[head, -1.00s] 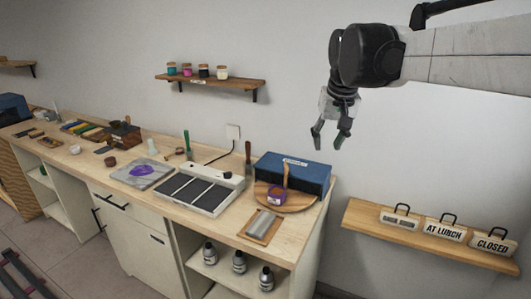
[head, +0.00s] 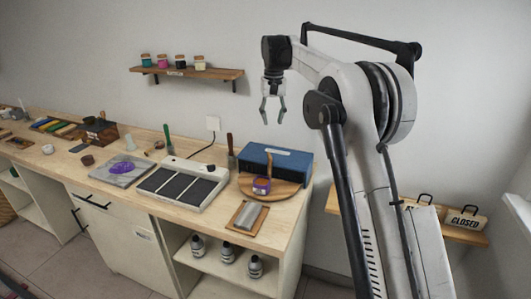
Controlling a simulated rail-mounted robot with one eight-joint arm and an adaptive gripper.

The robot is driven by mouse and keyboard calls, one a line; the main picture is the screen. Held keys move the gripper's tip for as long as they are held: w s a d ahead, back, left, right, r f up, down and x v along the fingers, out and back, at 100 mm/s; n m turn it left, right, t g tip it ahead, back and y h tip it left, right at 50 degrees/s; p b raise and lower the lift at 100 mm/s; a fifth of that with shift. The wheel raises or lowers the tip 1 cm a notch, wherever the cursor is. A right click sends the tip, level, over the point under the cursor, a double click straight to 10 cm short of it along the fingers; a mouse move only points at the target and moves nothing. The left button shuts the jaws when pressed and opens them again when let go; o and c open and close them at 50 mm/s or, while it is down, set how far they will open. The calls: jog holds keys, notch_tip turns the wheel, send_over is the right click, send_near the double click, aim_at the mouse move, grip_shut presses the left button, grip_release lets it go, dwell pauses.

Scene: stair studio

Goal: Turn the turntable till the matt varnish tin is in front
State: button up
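A round wooden turntable (head: 287,190) sits at the right end of the workbench, partly under or in front of a blue box (head: 291,164). A small tin with a purple label (head: 262,186) stands on the turntable toward its front, with a brown upright handle behind or in it. I cannot read the tin's label, so I cannot tell whether it is the matt varnish tin. Other tins on the turntable cannot be made out. My gripper (head: 272,117) is open and empty, hanging pointed down in the air above the back of the bench, apart from the turntable.
A tray with a grey metal piece (head: 247,217) lies in front of the turntable. A dark-panelled white device (head: 183,183) stands to its left. A wall shelf (head: 190,73) with jars hangs behind. A lower shelf with signs (head: 466,220) is at the right.

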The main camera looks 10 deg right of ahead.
aim_at(270, 155)
jog(key=f, duration=0.5)
jog(key=w+f+p, duration=0.1)
jog(key=f, duration=0.4)
jog(key=w+f, duration=0.1)
jog(key=f, duration=0.4)
jog(key=shift+a+f, duration=0.3)
jog(key=shift+f, duration=0.1)
grip_shut()
